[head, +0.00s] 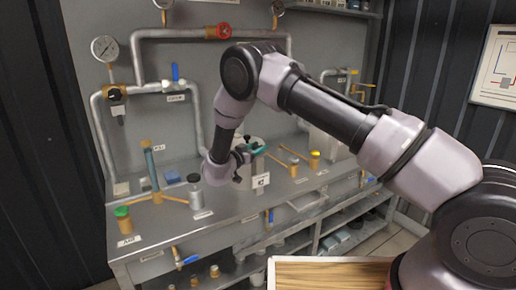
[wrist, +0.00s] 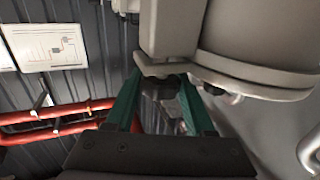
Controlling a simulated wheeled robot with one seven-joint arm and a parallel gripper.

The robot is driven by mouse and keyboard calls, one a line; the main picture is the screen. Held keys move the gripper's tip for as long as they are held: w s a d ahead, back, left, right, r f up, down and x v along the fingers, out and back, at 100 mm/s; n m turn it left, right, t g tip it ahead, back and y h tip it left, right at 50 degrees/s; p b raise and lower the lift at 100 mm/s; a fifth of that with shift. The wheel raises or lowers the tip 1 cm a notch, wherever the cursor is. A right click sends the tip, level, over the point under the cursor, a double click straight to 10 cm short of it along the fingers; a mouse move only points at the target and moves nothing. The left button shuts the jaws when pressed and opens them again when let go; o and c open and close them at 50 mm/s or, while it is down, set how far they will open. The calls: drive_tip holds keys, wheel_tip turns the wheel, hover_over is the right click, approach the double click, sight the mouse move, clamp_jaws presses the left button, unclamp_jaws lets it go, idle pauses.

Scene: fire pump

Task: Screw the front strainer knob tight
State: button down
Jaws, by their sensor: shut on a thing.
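The strainer (head: 259,166) is a grey body with a white tag, standing on the bench near its middle. In the wrist view its large grey housing (wrist: 258,45) fills the top right. My gripper (head: 258,148) reaches the top of the strainer with its green fingers. In the wrist view my gripper (wrist: 160,82) has one finger on each side of a small dark knob (wrist: 160,88) under a grey lug, and is shut on it. The fingers hide part of the knob. In the head view my wrist and the fingers hide the knob.
On the bench stand a green-capped fitting (head: 123,218), a black-topped cylinder (head: 195,190) and a yellow-capped fitting (head: 314,160). Red pipes (wrist: 60,113) show in the wrist view.

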drive_tip(key=m+g+h, duration=0.5)
drive_tip(key=g, duration=0.1)
drive_tip(key=shift+m+g+h, duration=0.3)
drive_tip(key=shift+h, duration=0.1)
drive_tip(key=shift+c, duration=1.3)
unclamp_jaws()
drive_tip(key=v, duration=0.7)
drive_tip(key=shift+a, duration=0.2)
